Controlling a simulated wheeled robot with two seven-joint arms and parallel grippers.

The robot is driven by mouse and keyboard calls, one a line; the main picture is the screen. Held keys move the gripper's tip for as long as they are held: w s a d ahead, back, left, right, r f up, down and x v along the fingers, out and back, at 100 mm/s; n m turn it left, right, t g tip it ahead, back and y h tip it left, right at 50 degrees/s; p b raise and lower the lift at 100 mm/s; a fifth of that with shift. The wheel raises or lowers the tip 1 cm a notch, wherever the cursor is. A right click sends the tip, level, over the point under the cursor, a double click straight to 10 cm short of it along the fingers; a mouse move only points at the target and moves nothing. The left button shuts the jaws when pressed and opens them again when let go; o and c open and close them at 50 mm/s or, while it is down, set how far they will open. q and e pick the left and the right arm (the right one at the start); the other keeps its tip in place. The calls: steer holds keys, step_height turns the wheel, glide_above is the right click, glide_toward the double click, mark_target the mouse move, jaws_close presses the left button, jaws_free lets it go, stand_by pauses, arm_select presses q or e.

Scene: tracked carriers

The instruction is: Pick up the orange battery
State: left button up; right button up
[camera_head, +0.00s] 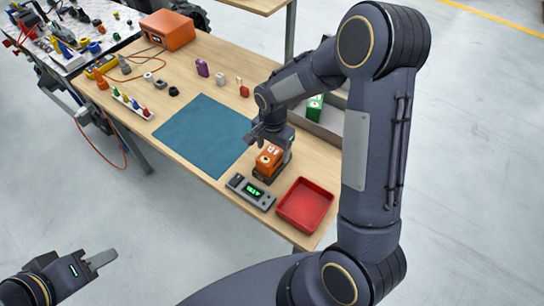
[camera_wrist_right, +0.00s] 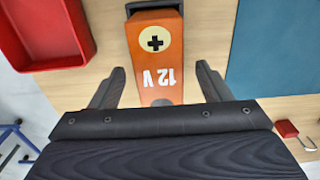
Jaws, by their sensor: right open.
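The orange battery (camera_head: 269,158) stands on the wooden table, right of the blue mat, with a dark base around its foot. In the right wrist view the battery (camera_wrist_right: 157,57) shows a plus sign and "12 V", and its near end lies between the fingers. My right gripper (camera_wrist_right: 158,88) is open, with one finger on each side of the battery and gaps visible. In the head view my right gripper (camera_head: 268,140) is just above and behind the battery. My left gripper (camera_head: 100,261) is away from the table at the lower left; its finger opening is unclear.
A grey meter with green display (camera_head: 251,191) and a red tray (camera_head: 305,205) stand in front of the battery. The blue mat (camera_head: 205,135) is bare. A grey bin (camera_head: 328,128) holding a green item stands behind my right arm. Small parts lie farther back.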

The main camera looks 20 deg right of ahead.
step_height(320, 180, down, 3)
steer(key=shift+f, duration=0.15)
jaws_close()
stand_by(0.4)
